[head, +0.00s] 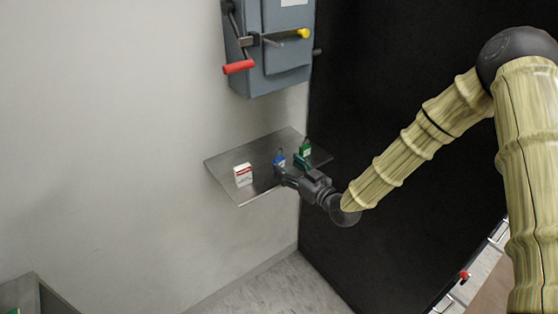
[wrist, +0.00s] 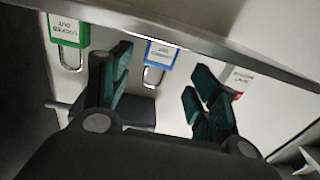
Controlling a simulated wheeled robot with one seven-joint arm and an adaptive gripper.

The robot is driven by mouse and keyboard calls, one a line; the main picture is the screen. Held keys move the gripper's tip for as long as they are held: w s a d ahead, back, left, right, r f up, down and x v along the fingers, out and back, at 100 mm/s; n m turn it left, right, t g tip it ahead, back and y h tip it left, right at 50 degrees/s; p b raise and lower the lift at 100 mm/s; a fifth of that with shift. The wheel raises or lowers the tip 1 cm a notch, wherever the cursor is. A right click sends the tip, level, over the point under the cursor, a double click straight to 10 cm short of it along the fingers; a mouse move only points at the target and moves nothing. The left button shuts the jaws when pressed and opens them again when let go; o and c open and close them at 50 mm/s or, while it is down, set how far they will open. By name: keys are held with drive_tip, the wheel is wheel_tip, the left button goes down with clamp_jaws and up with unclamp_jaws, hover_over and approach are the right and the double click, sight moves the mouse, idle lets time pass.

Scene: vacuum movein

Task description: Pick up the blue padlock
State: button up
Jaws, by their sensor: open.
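The blue padlock (head: 279,160) stands on the metal shelf (head: 226,161). In the wrist view the blue padlock (wrist: 160,55) appears upside down with its shackle pointing down. It lies beyond and between my spread fingers, with a clear gap to each in the picture. My gripper (head: 291,168) is at the shelf's front edge, close to the blue padlock; it also shows in the wrist view (wrist: 157,75), open and empty. Part of the padlock's lower body is hidden by the shelf edge in the wrist view.
A green padlock (head: 305,149) stands to the right of the blue one, close to my finger. A grey switch box (head: 285,50) with a red-handled lever (head: 239,67) hangs on the wall above.

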sight(280, 158)
drive_tip(key=shift+w+a+r+p, duration=0.15)
drive_tip(key=shift+w+a+p, duration=0.1)
drive_tip(key=shift+w+p, duration=0.15)
drive_tip(key=p+x, duration=0.2)
drive_tip(key=x, duration=0.1)
drive_tip(key=shift+w+a+r, duration=0.1)
drive_tip(key=shift+w+a, duration=0.1)
drive_tip(key=shift+w, duration=0.05)
drive_tip(key=shift+w+a+p, duration=0.25)
drive_tip(key=shift+w+p, duration=0.05)
drive_tip(key=shift+w, duration=0.05)
drive_tip(key=shift+c, duration=0.4)
drive_tip(key=c, duration=1.1)
